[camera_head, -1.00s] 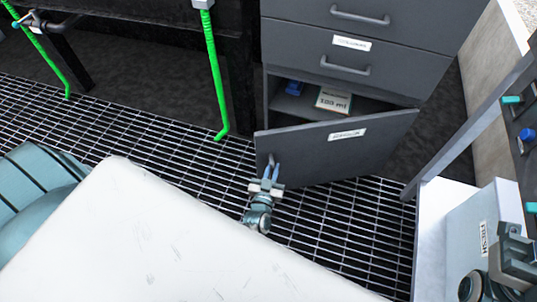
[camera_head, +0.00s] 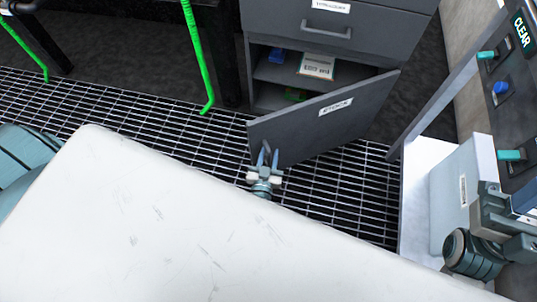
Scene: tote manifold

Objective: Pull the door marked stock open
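The grey door marked STOCK (camera_head: 335,120) is the lower cabinet front. It stands part open, swung out at its left side, with its label reading STOCK. A small handle sits near its left edge. The fingers partly hide the handle. Behind the door the cabinet inside (camera_head: 268,97) shows, with a blue item (camera_head: 284,55), a small labelled box (camera_head: 317,67) and a green item (camera_head: 296,95).
A grey drawer (camera_head: 375,30) with a bar handle sits above the door. A grey post (camera_head: 445,85), a pale box (camera_head: 452,200) and a control panel (camera_head: 508,75) are at the right. Green pipes (camera_head: 197,55) stand left. Open grating (camera_head: 130,115) lies before the cabinet.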

